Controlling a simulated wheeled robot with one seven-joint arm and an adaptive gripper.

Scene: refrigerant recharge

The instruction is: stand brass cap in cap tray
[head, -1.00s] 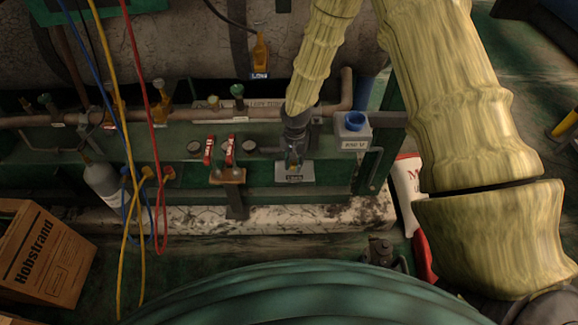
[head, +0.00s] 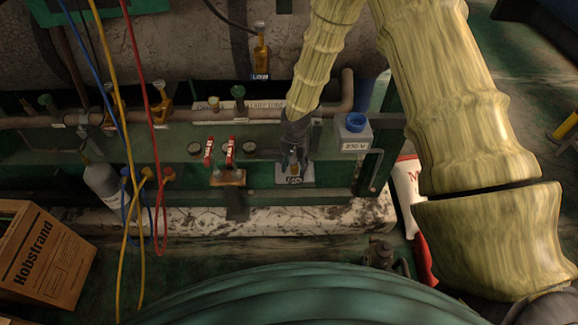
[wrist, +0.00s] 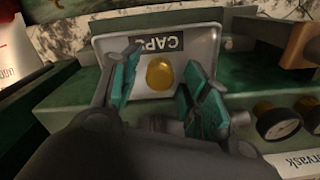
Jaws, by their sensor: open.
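The cap tray (wrist: 205,48) is a small pale metal tray marked CAPS, filling the upper middle of the wrist view. It also shows in the head view (head: 309,178), below my gripper (head: 293,163). The brass cap (wrist: 160,73) is on the tray floor in the wrist view, seen between my fingertips. Whether it is fully upright is hard to tell. In the wrist view my gripper (wrist: 153,82) has its teal-padded fingers spread apart on both sides of the cap, with gaps to it.
Gauges (wrist: 277,122) and a manifold with red handles (head: 230,150) are left of the tray in the head view. A blue-topped grey box (head: 353,132) stands close on the right. Blue, yellow and red hoses (head: 147,95) hang at left. A pipe runs behind.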

